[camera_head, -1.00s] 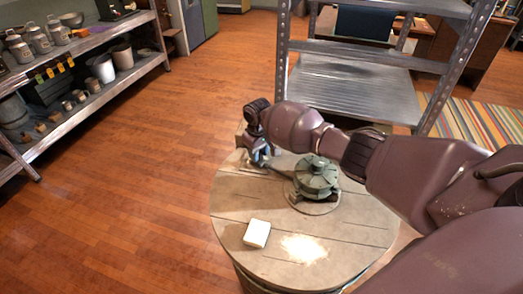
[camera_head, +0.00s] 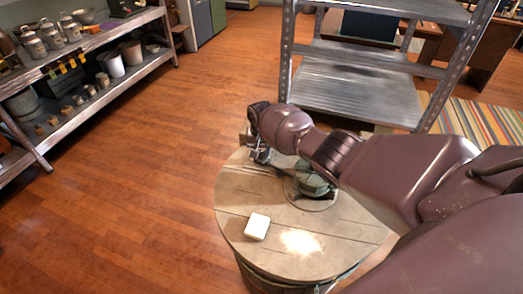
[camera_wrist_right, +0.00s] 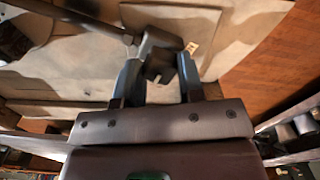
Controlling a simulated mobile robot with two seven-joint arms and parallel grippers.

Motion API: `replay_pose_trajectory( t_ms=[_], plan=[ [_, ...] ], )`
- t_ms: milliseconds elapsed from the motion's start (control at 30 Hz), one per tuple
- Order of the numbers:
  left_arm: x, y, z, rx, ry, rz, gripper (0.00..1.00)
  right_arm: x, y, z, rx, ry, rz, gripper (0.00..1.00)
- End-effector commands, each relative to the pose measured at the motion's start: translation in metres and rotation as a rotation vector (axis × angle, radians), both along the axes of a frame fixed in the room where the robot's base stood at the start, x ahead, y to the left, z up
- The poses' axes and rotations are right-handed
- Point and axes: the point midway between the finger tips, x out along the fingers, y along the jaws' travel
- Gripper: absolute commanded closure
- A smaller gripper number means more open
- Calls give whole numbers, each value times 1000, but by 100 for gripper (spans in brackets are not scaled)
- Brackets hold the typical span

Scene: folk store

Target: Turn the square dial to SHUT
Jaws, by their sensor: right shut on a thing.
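The square dial (camera_wrist_right: 160,66) is a dark blocky piece on a grey metal stem in the right wrist view. My right gripper (camera_wrist_right: 158,72) is shut on it, with one blue-grey finger on each side. A small pale tag with marks (camera_wrist_right: 192,47) lies just right of it, too small to read. In the head view my right gripper (camera_head: 260,155) is low at the far left edge of the round wooden top (camera_head: 237,205). The dial is mostly hidden there by my wrist. My left gripper is not in view.
A white block (camera_head: 257,227) lies near the front left, beside a pale powdery patch (camera_head: 301,242). A metal shelf (camera_head: 355,95) stands behind. The floor at left is clear.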

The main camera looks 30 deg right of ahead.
Motion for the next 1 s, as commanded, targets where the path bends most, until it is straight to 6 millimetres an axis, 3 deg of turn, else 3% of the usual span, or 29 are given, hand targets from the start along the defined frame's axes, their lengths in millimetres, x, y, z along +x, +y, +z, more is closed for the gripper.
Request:
replay_pose_trajectory(
  t_ms=[533,567,700,1000],
  plan=[
    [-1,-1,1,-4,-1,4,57,-1,0,-1,1,2,-26,88],
    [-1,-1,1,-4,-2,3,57,-1,0,-1,1,2,-26,63],
    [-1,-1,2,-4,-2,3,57,0,0,-1,0,1,-26,42],
    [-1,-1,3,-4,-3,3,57,0,0,1,1,0,-25,39]
  ],
)
